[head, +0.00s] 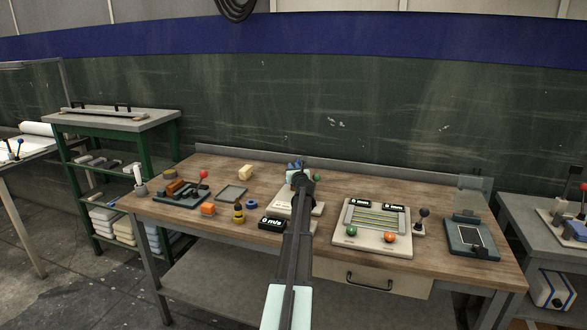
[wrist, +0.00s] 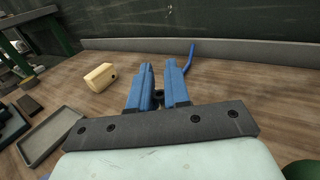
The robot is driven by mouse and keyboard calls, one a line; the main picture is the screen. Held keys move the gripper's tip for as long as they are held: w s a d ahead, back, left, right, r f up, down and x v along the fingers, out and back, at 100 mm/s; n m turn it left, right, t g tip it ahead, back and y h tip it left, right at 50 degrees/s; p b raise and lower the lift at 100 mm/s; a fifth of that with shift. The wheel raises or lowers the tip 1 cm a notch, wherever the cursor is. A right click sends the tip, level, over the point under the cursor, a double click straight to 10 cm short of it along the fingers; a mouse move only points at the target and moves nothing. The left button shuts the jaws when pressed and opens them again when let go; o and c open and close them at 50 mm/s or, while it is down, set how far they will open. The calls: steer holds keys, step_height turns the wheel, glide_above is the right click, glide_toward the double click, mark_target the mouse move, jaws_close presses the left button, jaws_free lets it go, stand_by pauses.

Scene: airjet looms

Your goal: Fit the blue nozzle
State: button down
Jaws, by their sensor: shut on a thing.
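My gripper (wrist: 159,88) shows in the wrist view as two blue fingers on a dark bar, closed close together. A dark round part (wrist: 158,97) sits between them. A thin bent blue piece of the blue nozzle (wrist: 191,55) rises just beyond the right finger; the rest of the nozzle is hidden by the fingers. In the head view my gripper (head: 296,167) is over the back middle of the wooden bench, above a pale stand (head: 285,207). My arm covers part of this stand, and I cannot tell whether the nozzle touches it.
A cream block (wrist: 100,77) and a shallow grey tray (wrist: 50,137) lie left of the gripper. On the bench (head: 345,184) a pale panel (head: 372,247) with two displays stands right. A green ball (head: 317,177) is close beside the gripper. Small parts crowd the left.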

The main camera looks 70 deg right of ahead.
steer(key=c, duration=1)
jaws_free()
steer(key=shift+a, duration=0.1)
steer(key=v, duration=1.3)
steer(key=shift+s+a, duration=0.2)
